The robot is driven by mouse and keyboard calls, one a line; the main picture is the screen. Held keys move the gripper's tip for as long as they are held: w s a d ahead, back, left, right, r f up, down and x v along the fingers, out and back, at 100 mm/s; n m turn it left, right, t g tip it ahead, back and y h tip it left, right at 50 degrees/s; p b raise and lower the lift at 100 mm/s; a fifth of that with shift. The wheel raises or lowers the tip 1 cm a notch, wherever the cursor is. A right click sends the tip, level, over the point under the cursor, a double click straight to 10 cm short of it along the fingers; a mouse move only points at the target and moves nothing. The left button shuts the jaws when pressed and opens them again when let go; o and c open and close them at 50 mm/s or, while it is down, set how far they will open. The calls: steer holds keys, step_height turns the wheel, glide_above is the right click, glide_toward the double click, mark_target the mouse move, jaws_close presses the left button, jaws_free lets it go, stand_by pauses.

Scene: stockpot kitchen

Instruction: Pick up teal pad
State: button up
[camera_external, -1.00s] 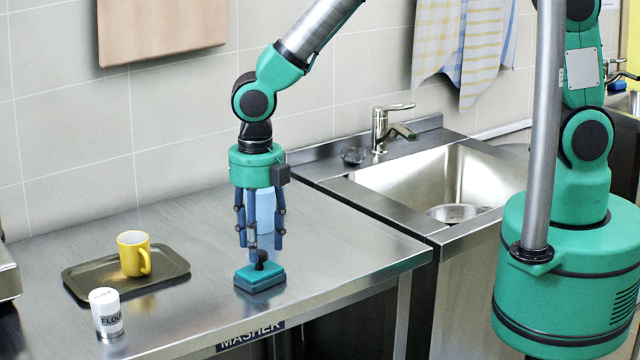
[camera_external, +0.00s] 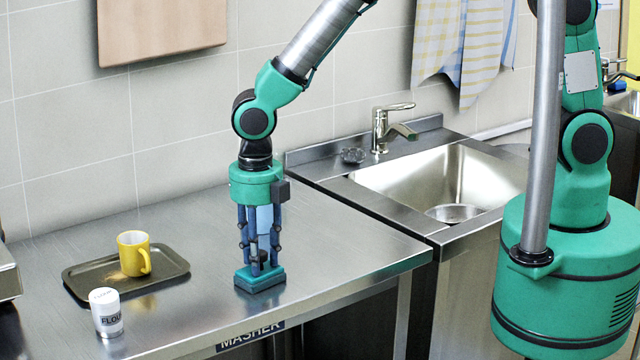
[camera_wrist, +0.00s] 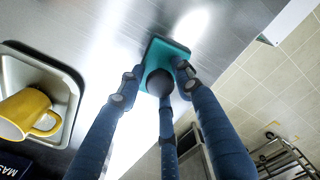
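The teal pad (camera_external: 260,281) is a small rectangular block with a dark round knob on top. It lies on the steel counter near the front edge. In the wrist view the pad (camera_wrist: 155,47) is at top centre, with its knob (camera_wrist: 159,82) toward the camera. My three-fingered gripper (camera_external: 261,265) points straight down over the pad. Its blue fingers stand around the knob, fingertips just above the pad. In the wrist view small gaps show between the side fingers and the knob, so the gripper looks open. Contact of the middle finger with the knob cannot be told.
A dark tray (camera_external: 84,283) holding a yellow mug (camera_external: 131,256) stands to the left. A white flour shaker (camera_external: 106,315) stands in front of it. A sink (camera_external: 450,185) with a tap (camera_external: 385,130) is to the right. The counter (camera_external: 190,215) around the pad is clear.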

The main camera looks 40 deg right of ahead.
mark_target(261, 252)
jaws_close()
steer(key=shift+r, duration=0.1)
steer(key=shift+r, duration=0.45)
steer(key=r, duration=0.2)
steer(key=shift+s+d+r+p, duration=0.15)
steer(key=shift+d+r+p, duration=0.05)
steer(key=shift+r+p, duration=0.2)
steer(key=s+d+r+p, duration=0.1)
steer(key=s+d, duration=0.8)
steer(key=d, duration=0.3)
steer(key=shift+d, duration=0.3)
